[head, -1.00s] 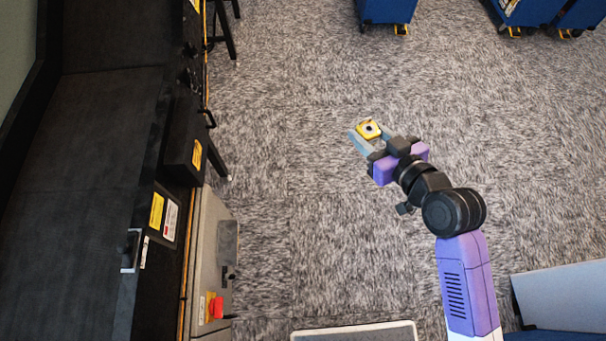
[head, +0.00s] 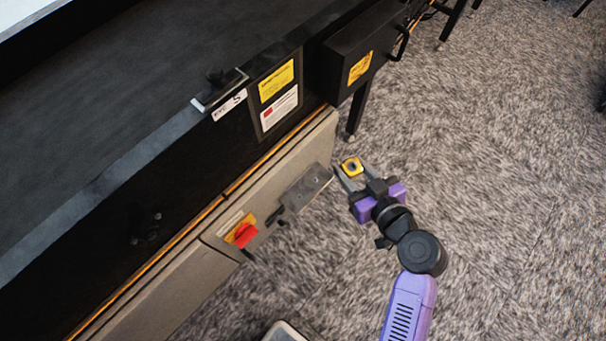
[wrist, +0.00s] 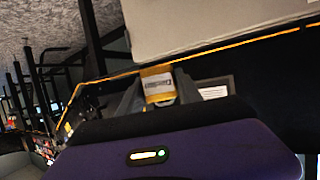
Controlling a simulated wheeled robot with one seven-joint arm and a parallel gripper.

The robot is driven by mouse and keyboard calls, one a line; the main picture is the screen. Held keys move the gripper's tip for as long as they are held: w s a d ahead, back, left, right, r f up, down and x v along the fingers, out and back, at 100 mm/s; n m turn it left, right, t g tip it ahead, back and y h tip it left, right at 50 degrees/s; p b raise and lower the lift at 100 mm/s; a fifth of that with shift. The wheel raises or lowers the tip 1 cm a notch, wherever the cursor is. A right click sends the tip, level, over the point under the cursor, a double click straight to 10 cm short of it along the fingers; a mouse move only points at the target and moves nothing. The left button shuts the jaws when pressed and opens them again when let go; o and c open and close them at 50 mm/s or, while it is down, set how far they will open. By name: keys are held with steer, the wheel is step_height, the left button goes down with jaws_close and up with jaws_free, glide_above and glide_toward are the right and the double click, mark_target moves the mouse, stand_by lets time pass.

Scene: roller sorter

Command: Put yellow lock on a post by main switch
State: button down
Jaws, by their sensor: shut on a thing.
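The yellow lock (head: 351,166) is held between the fingertips of my gripper (head: 354,176), over the carpet just right of the grey cabinet. It also shows in the wrist view (wrist: 157,85), between the two grey fingers. The main switch (head: 243,233) is a red knob on a yellow plate on the cabinet's front, left of and below my gripper in the head view. A grey plate (head: 307,187) sticks out from the cabinet between the switch and my gripper. Small dark parts (head: 275,215) sit beside the switch; I cannot tell whether they are posts.
The black sorter (head: 130,150) with the grey cabinet (head: 175,285) fills the left side. A black box (head: 362,55) with a handle juts out above my gripper in the head view. The carpet (head: 500,200) on the right is clear.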

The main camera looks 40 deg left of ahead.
steer(key=s+a+f+n+g+b, duration=0.1)
steer(key=a+f+b, duration=0.2)
steer(key=f, duration=0.1)
steer(key=s+a+f+n+g+y+b, duration=0.1)
steer(key=s+a+f+g+b, duration=0.1)
steer(key=a+f+b, duration=0.2)
steer(key=s+a+f+n+g+b, duration=0.1)
steer(key=s+a+f+n+b, duration=0.1)
steer(key=a+f+b, duration=0.1)
steer(key=shift+s+a+f+g+b, duration=0.2)
steer(key=shift+f+b, duration=0.15)
steer(key=shift+f, duration=0.3)
steer(key=shift+s+a+f+g+b, duration=0.1)
steer(key=shift+f+g+b, duration=0.15)
steer(key=shift+f, duration=0.4)
steer(key=shift+s+a+f+n, duration=0.15)
steer(key=shift+a+f+n, duration=0.05)
steer(key=shift+n, duration=0.1)
steer(key=shift+f+b, duration=1.6)
steer(key=shift+f, duration=0.5)
steer(key=shift+d+f+b, duration=0.2)
steer(key=shift+f+b, duration=1.55)
steer(key=shift+b, duration=0.2)
steer(key=c, duration=0.7)
jaws_free()
steer(key=shift+p+v, duration=1.5)
steer(key=shift+v, duration=2.4)
steer(key=shift+f, duration=0.1)
